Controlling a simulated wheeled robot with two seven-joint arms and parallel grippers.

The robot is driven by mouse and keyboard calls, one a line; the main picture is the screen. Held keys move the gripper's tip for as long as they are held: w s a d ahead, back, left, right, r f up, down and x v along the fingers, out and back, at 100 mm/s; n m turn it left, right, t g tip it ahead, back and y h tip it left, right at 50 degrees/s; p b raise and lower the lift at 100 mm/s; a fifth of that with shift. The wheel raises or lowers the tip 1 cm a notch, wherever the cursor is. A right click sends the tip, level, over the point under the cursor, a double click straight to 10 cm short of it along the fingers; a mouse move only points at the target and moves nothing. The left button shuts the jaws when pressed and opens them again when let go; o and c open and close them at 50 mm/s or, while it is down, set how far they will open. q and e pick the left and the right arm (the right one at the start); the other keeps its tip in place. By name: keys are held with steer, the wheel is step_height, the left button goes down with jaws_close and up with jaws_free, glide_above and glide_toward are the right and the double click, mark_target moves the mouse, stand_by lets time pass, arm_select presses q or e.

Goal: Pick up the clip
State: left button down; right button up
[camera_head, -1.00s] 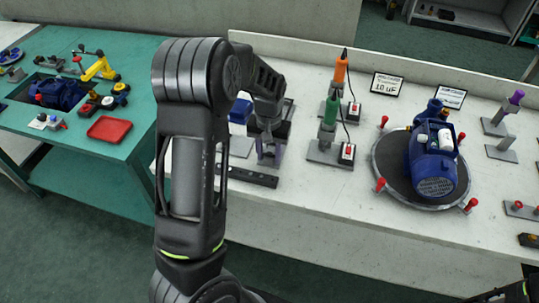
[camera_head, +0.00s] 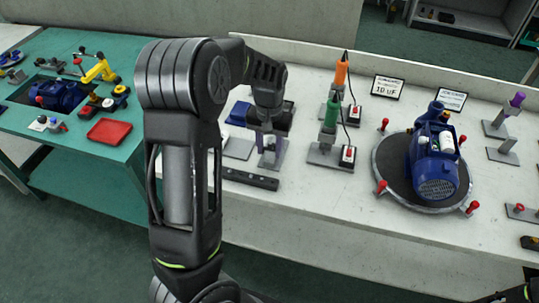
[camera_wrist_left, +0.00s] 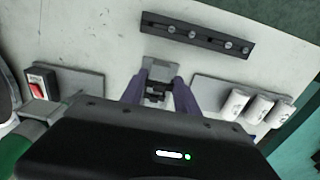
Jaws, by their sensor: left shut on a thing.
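My left gripper (camera_head: 270,154) is over the white bench, pointing down. In the left wrist view its two purple-grey fingers (camera_wrist_left: 157,86) are closed on a small dark grey piece, which appears to be the clip (camera_wrist_left: 155,95). The clip sits between the fingers above a small grey plate (camera_wrist_left: 163,72). I cannot tell whether the clip still touches the plate. In the head view the clip is too small and too hidden by the gripper to make out.
A dark bar with several studs (camera_wrist_left: 197,34) lies near the bench's front edge. A plate with white cylinders (camera_wrist_left: 234,104) is beside the gripper. Green (camera_head: 330,113) and orange-handled (camera_head: 341,72) tools stand to the right. A blue pump (camera_head: 433,165) rests on a round turntable (camera_head: 391,158).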

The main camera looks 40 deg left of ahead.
mark_target(269, 148)
arm_select(q)
step_height(269, 148, up, 6)
steer(key=shift+r, duration=0.2)
stand_by(0.6)
